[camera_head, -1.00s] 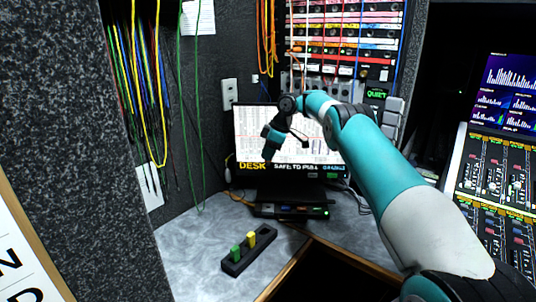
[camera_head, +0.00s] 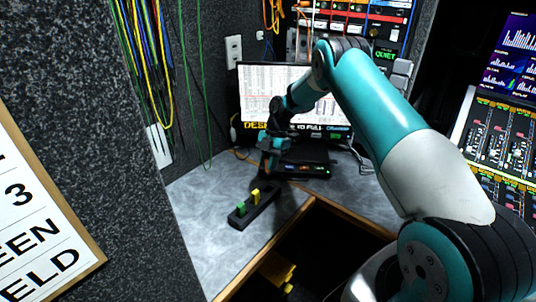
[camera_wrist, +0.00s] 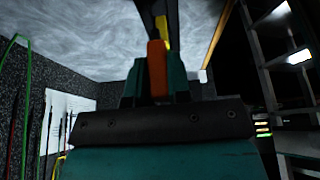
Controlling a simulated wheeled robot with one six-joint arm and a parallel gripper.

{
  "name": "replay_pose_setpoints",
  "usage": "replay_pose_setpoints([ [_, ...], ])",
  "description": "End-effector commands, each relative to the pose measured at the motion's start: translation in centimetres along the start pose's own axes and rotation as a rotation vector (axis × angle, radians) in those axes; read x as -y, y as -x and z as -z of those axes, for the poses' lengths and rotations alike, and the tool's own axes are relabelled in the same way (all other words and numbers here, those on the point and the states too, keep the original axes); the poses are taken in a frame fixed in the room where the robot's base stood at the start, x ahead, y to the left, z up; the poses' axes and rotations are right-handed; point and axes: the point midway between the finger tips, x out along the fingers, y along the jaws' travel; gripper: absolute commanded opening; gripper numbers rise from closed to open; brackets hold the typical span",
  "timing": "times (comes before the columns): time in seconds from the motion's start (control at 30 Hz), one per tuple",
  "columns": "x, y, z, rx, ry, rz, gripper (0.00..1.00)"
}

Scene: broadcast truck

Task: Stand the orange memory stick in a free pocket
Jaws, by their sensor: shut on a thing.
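The orange memory stick (camera_wrist: 157,68) stands out between the fingers of my gripper (camera_wrist: 155,88) in the wrist view. My gripper (camera_head: 269,162) is shut on it and points down above the far end of the black pocket holder (camera_head: 262,208). A green stick (camera_head: 240,208) stands toward the holder's near end and a yellow stick (camera_head: 255,196) near its middle. In the wrist view the yellow stick (camera_wrist: 162,32) shows just beyond the orange one. The pocket openings are too small to make out, and I cannot tell whether the orange stick touches the holder.
A monitor (camera_head: 252,90) and a black device with a lit front (camera_head: 305,169) stand behind the holder. A wood-edged opening (camera_head: 290,240) lies to the right. Cables (camera_head: 160,70) hang on the left wall. The grey desk (camera_head: 205,215) is clear left of the holder.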

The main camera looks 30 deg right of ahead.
Motion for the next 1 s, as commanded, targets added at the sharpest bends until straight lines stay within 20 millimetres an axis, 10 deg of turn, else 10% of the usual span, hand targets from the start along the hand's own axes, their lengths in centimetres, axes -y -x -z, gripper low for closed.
replay_pose_setpoints([
  [0.43,0.0,-0.2,-0.1,0.0,0.0,-0.002,0.0],
  [1.0,-0.1,-5.0,-2.1,0.0,-0.001,-0.001,0.0],
])
